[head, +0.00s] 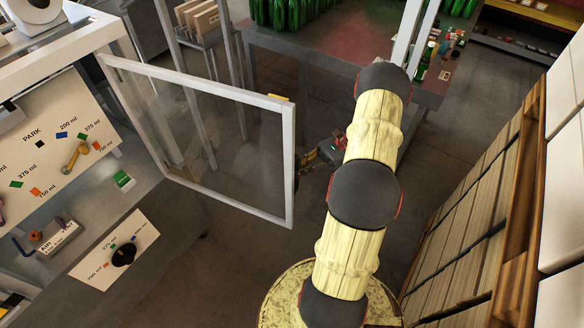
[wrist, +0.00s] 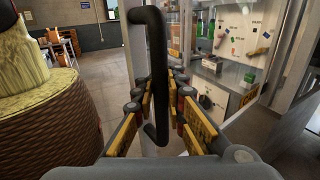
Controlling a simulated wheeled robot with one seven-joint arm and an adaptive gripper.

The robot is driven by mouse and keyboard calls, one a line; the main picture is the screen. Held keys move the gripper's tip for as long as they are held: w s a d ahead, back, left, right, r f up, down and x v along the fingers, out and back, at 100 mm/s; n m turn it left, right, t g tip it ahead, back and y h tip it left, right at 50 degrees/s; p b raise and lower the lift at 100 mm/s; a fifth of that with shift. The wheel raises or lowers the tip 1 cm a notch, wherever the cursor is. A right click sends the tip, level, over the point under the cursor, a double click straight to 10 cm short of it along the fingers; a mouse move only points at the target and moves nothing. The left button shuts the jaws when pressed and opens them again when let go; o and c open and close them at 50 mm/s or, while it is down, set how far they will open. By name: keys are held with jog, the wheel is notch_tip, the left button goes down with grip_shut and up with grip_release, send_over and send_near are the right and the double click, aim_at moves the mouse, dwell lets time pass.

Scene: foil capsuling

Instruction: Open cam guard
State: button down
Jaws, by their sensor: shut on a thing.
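The cam guard (head: 215,140) is a clear panel in a light metal frame. It stands swung out from the machine on the left of the head view, its free edge toward my arm. My gripper (head: 318,157) is beside that free edge, partly hidden behind my arm. In the wrist view a black bar handle (wrist: 152,50) stands upright between the fingers of my gripper (wrist: 160,98), which are shut on it. The handle's mount on the guard is hidden in the head view.
The machine's panel (head: 60,150) carries coloured size marks and a brass lever (head: 75,155); a lower plate has a black knob (head: 123,254). A table with green bottles (head: 285,12) stands at the back. Stacked pale boxes (head: 480,210) line the right. Floor between is clear.

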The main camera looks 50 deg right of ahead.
jog(key=shift+s+d+f, duration=0.1)
jog(key=shift+d, duration=0.05)
jog(key=c, duration=2.3)
grip_release()
jog(key=shift+o, duration=1.2)
jog(key=shift+s+d, duration=0.1)
jog(key=shift+s, duration=0.05)
jog(key=shift+o, duration=1.1)
